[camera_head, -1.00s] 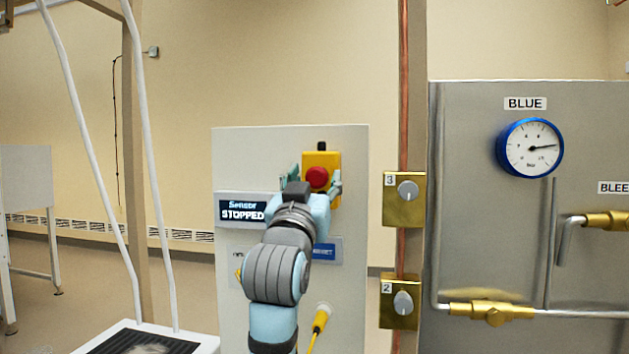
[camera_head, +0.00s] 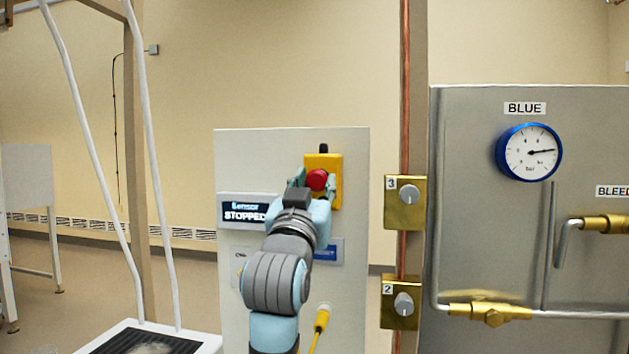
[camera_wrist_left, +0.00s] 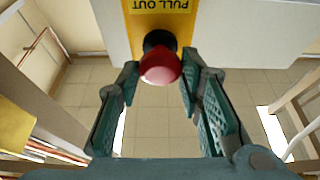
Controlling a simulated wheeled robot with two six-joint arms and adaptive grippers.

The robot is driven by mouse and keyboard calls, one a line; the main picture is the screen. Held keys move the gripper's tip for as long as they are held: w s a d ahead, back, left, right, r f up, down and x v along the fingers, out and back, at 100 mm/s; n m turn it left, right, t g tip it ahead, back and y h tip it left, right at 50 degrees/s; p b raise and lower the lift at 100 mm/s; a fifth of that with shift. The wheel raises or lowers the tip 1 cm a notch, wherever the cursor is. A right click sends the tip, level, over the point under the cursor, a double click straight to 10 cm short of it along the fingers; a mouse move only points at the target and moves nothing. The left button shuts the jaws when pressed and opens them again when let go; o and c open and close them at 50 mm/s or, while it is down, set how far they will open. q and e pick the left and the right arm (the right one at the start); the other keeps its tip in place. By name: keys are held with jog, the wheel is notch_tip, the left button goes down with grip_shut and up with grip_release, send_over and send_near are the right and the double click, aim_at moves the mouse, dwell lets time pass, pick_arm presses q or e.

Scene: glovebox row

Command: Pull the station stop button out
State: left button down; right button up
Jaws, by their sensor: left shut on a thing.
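The red stop button (camera_head: 317,180) sits on a yellow box (camera_head: 336,195) on a pale panel in the head view. In the left wrist view the red button (camera_wrist_left: 160,66) stands on a black collar, with a yellow plate (camera_wrist_left: 165,22) behind it lettered "PULL OUT". My left gripper (camera_head: 312,184) is at the button, its two fingers on either side. The left wrist view shows the fingertips (camera_wrist_left: 161,68) closed against the button's sides. A display (camera_head: 245,212) on the panel reads "Sensor STOPPED". My right gripper is not in view.
A pale panel (camera_head: 240,160) carries the box and the display. A yellow plug (camera_head: 322,319) with a cable is low on it. Brass valves (camera_head: 405,203) and a steel panel with a blue gauge (camera_head: 529,151) stand to the right.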

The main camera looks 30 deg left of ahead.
pick_arm(q)
jog(key=c, duration=1.5)
grip_release()
jog(key=shift+c, duration=0.2)
jog(key=o, duration=0.4)
jog(key=shift+s+r, duration=0.1)
jog(key=shift+s, duration=0.1)
jog(key=shift+s+d+f, duration=0.1)
jog(key=shift+s+f, duration=0.15)
jog(key=shift+s, duration=0.05)
jog(key=v, duration=1.1)
jog(key=shift+s, duration=0.1)
